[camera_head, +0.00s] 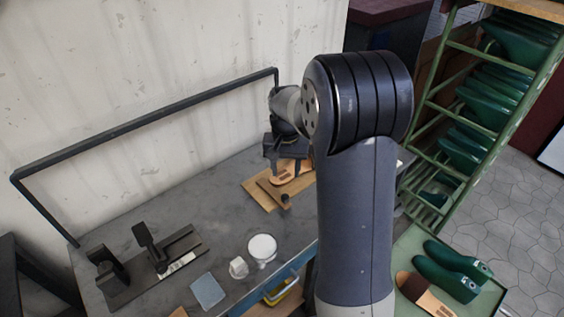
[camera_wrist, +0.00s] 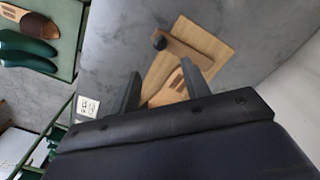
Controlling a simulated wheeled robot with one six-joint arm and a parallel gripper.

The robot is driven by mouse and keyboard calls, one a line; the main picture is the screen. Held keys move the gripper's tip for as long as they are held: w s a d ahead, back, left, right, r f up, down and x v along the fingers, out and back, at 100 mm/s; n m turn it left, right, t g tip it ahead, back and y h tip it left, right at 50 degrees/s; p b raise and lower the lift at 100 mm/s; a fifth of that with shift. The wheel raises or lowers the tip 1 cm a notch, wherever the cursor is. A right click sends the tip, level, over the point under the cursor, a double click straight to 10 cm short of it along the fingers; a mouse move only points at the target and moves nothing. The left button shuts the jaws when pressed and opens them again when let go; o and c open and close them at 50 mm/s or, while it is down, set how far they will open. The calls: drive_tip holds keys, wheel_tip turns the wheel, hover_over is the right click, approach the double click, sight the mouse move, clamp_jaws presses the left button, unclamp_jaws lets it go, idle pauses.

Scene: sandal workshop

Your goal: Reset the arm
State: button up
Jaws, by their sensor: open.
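My gripper (camera_wrist: 162,85) is open in the wrist view, its two dark fingers spread apart above a wooden board. In the head view my gripper (camera_head: 286,168) is over the back part of the grey workbench (camera_head: 215,215), partly hidden by my arm. A tan sandal sole (camera_head: 283,176) lies at the wooden board (camera_head: 262,199), below the fingers. In the wrist view the sole (camera_wrist: 175,84) shows between the fingers, partly covered by the gripper body. I cannot tell whether the fingers touch it.
A brown block with a dark knob (camera_head: 285,199) lies on the board. A black clamp-like tool (camera_head: 150,250), a white round container (camera_head: 262,247) and a blue-grey pad (camera_head: 207,291) are on the bench. A green rack (camera_head: 455,120) holds green shoe lasts. A dark rail (camera_head: 150,118) runs along the wall.

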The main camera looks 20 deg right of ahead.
sight(285, 196)
wheel_tip(285, 196, down, 10)
drive_tip(key=shift+s+f, duration=0.1)
drive_tip(key=shift+f, duration=0.15)
drive_tip(key=a, duration=0.1)
drive_tip(key=s+a, duration=0.1)
drive_tip(key=a, duration=0.1)
drive_tip(key=shift+f, duration=0.15)
drive_tip(key=shift+s+a, duration=0.2)
drive_tip(key=shift+a, duration=0.25)
